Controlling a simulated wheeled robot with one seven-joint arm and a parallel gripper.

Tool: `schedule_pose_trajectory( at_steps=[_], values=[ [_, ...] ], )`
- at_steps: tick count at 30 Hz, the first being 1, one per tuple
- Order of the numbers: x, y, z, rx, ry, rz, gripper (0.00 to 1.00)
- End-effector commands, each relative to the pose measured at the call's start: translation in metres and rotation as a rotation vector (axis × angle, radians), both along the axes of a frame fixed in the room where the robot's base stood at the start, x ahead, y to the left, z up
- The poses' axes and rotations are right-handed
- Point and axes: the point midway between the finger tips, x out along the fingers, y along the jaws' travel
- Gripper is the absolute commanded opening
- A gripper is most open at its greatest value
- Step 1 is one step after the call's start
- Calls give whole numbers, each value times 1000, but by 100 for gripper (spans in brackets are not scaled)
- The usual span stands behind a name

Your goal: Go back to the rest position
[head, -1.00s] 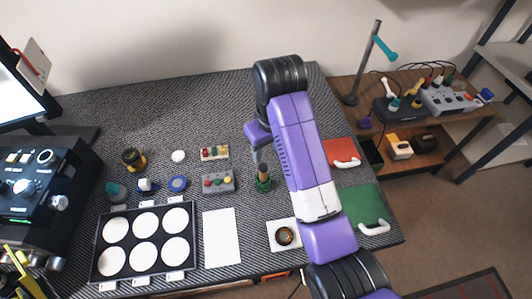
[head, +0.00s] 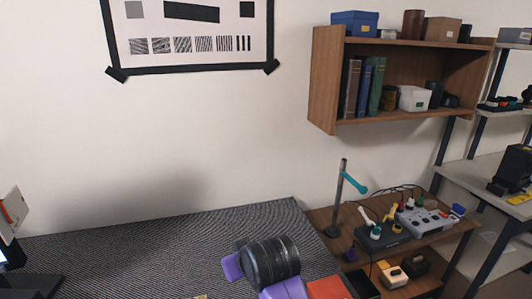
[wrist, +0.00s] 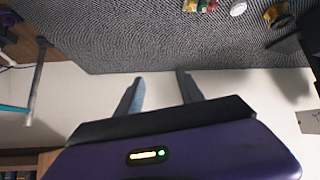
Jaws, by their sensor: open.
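My gripper (wrist: 160,92) shows in the wrist view with its two grey fingers apart and nothing between them. The wrist view appears upside down, with the grey woven table mat (wrist: 150,35) at the top and the pale wall below. In the head view my purple and black arm rises at the bottom, over the mat (head: 150,255). The fingers are not visible in the head view.
Small coloured parts (wrist: 200,5) lie on the mat at the wrist view's top edge. To the right stand a pole with a teal arm (head: 342,195), a side bench with tools (head: 405,225) and a wall shelf (head: 323,80). The mat's back left is clear.

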Motion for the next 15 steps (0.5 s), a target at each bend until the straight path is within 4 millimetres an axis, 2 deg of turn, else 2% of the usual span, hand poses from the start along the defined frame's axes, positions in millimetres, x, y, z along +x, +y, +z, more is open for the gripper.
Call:
schedule_pose_trajectory(
  at_steps=[1, 5, 8, 15],
  values=[
    [-3, -8, -8, 34, -54, -20, 45],
    [-15, -30, -15, 121, -201, -69, 45],
    [-34, -51, -20, 174, -295, -105, 45],
    [-98, -107, -28, 266, -476, -185, 45]
  ],
)
